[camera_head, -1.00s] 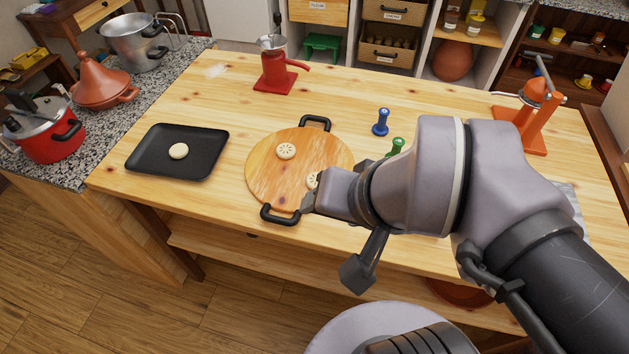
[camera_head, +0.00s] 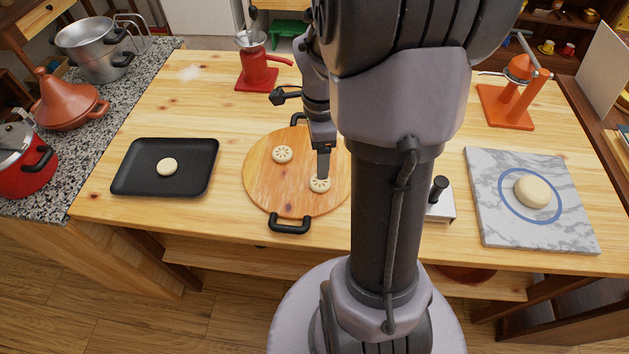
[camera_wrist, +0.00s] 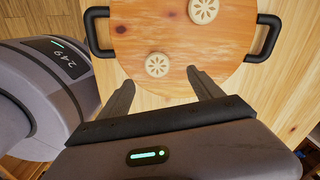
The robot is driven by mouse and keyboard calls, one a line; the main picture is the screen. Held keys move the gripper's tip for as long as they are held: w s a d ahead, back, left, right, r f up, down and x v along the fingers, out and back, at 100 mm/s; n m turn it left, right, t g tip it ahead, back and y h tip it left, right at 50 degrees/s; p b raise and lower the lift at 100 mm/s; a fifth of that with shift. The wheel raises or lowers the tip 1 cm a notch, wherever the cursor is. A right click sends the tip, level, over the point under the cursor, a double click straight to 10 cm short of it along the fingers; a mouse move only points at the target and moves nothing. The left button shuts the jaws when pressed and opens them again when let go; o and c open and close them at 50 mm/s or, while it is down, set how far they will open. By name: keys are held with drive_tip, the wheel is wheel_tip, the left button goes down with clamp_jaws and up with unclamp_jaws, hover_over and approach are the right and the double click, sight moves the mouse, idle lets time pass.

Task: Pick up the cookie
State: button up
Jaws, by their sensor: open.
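A patterned round cookie (camera_head: 320,185) lies on the right part of the round wooden board (camera_head: 270,192), just below my gripper (camera_head: 323,172). A second patterned cookie (camera_head: 282,155) lies farther back and left on the board. A plain pale round (camera_head: 167,167) lies on the black tray (camera_head: 133,180) at the left. In the wrist view, my gripper (camera_wrist: 160,89) is open and empty. The nearer cookie (camera_wrist: 157,65) lies ahead of the gap between its fingers, and the other cookie (camera_wrist: 203,11) is beyond it. Exact finger height over the board is unclear.
The board has black handles (camera_head: 289,226) at front and back. A marble slab (camera_head: 490,190) with a dough ball (camera_head: 532,192) and an orange stand (camera_head: 511,98) are at right. The table between tray and board is clear.

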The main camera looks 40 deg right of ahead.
sight(320, 183)
drive_tip(key=f+b, duration=0.1)
drive_tip(key=f, duration=0.2)
drive_tip(key=f+b, duration=0.1)
drive_tip(key=f, duration=0.2)
drive_tip(key=f+b, duration=0.1)
drive_tip(key=f, duration=0.1)
drive_tip(key=shift+s+a+f+b, duration=0.1)
drive_tip(key=shift+s+f+b, duration=0.2)
drive_tip(key=shift+f+b, duration=0.1)
drive_tip(key=shift+r, duration=0.15)
drive_tip(key=shift+c, duration=0.6)
drive_tip(key=c, duration=1.3)
drive_tip(key=shift+r, duration=0.15)
